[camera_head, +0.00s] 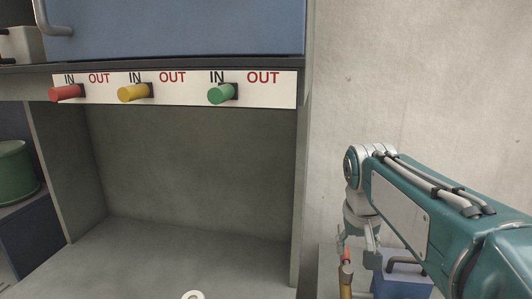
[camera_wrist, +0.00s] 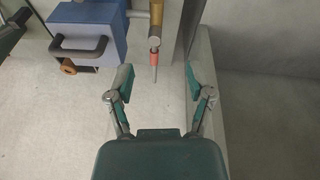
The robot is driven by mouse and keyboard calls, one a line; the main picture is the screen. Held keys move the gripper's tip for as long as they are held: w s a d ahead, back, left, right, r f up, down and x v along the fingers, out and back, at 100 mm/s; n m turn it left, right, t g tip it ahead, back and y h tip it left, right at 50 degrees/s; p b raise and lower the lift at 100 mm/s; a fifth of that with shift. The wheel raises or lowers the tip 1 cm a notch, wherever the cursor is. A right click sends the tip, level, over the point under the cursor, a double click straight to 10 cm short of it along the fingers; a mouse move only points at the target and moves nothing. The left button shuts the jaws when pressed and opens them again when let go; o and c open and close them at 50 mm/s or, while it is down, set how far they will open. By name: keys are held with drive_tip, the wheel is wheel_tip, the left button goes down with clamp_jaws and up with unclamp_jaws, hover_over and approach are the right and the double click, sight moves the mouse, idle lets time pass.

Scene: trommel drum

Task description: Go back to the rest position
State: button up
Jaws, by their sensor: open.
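My gripper (camera_head: 356,246) hangs at the end of my teal arm, right of the cabinet in the head view. In the wrist view my gripper (camera_wrist: 158,80) is open, its two teal-padded fingers spread wide with nothing between them. A thin tool with a red collar and an ochre part (camera_wrist: 156,48) lies beyond the fingertips, apart from them. In the head view its red and ochre parts (camera_head: 346,286) show just below my gripper. The height of my gripper above it is hard to tell.
A blue box (camera_wrist: 84,30) with a dark handle stands near the tool. A white panel (camera_head: 198,78) marked IN and OUT carries red (camera_head: 66,93), yellow (camera_head: 133,92) and green knobs (camera_head: 221,94), each under IN. The recess below looks mostly empty. A green drum (camera_head: 14,172) stands at left.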

drive_tip(key=s+f+t, duration=0.1)
drive_tip(key=s+f, duration=0.1)
drive_tip(key=s, duration=0.4)
drive_tip(key=s+a+f+t, duration=0.1)
drive_tip(key=s+f, duration=0.2)
drive_tip(key=s, duration=0.3)
drive_tip(key=s+a+f+n+t+y, duration=0.1)
drive_tip(key=s+f, duration=0.2)
drive_tip(key=s, duration=0.2)
drive_tip(key=shift+s, duration=0.4)
